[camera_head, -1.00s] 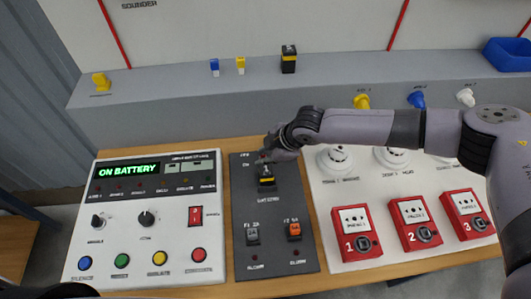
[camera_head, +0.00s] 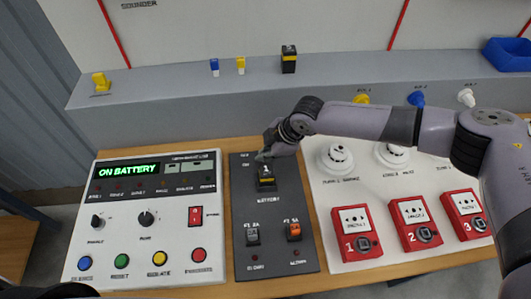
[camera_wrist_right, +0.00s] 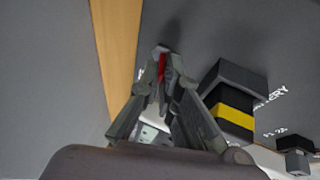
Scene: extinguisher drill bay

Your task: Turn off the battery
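The battery switch (camera_head: 266,180) is a black block with a yellow band on the dark grey panel (camera_head: 241,218). A "1" shows on its upper part. My right gripper (camera_head: 264,155) is just behind the switch's far edge. In the right wrist view the switch (camera_wrist_right: 236,98) stands to the right of my right gripper (camera_wrist_right: 165,55), with a gap between them. The fingers converge to nearly touching tips, with a red sliver between them and no switch in their grip. The display (camera_head: 128,171) reads "ON BATTERY" in green. My left gripper is out of view.
The white control box (camera_head: 146,265) with knobs and coloured buttons is on the left. A grey switch (camera_head: 252,236) and an orange switch (camera_head: 293,231) sit nearer on the panel. Red call points (camera_head: 356,233) and white detectors (camera_head: 335,158) are on the right.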

